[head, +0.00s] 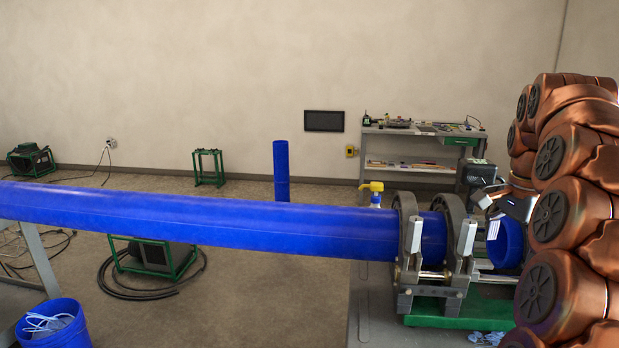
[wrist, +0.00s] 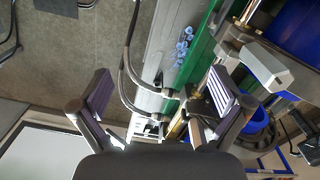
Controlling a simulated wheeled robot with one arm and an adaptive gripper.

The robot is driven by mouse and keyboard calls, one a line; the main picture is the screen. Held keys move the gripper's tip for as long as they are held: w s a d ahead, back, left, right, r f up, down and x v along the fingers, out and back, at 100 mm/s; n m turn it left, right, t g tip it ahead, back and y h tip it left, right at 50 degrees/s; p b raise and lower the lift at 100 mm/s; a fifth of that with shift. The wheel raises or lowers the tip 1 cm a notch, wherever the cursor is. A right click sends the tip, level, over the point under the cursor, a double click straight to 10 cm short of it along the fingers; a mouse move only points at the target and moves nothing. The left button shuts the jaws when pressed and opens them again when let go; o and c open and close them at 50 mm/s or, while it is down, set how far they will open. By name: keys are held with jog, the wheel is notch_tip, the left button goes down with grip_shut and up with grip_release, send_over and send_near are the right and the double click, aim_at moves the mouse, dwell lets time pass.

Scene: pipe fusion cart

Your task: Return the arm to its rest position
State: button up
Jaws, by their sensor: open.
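My gripper (wrist: 160,108) is open in the wrist view, its two purple-grey ridged finger pads wide apart with nothing held between them. Below it in that view are hoses, a rail and the green base of the clamp machine. In the head view, my copper-coloured arm fills the right edge, folded in front of the right end of the clamp machine. My gripper's fingers are not clear in the head view; a dark and grey part shows near the clamps, partly over a short blue pipe piece (head: 505,243).
A long blue pipe (head: 200,218) runs from the left into the grey clamp rings (head: 408,235) on a green base (head: 470,312). A blue bucket (head: 53,325) stands at lower left. A workbench (head: 422,150) stands by the back wall. Open floor lies behind the pipe.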

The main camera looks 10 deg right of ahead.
jog(key=s+a+f+n, duration=0.3)
jog(key=a+n, duration=0.2)
jog(key=a, duration=0.5)
jog(key=s+a+f+n, duration=0.3)
jog(key=s+a+n, duration=0.15)
jog(key=a, duration=0.55)
jog(key=s+a+f+n+g, duration=0.1)
jog(key=s+a+f+n, duration=0.3)
jog(key=s, duration=0.4)
jog(key=s+a+f+n, duration=0.4)
jog(key=s+a+f, duration=0.1)
jog(key=s+f, duration=0.2)
jog(key=shift+s+a+f+n+g, duration=0.35)
jog(key=shift+s+a+g, duration=0.05)
jog(key=shift+s, duration=0.2)
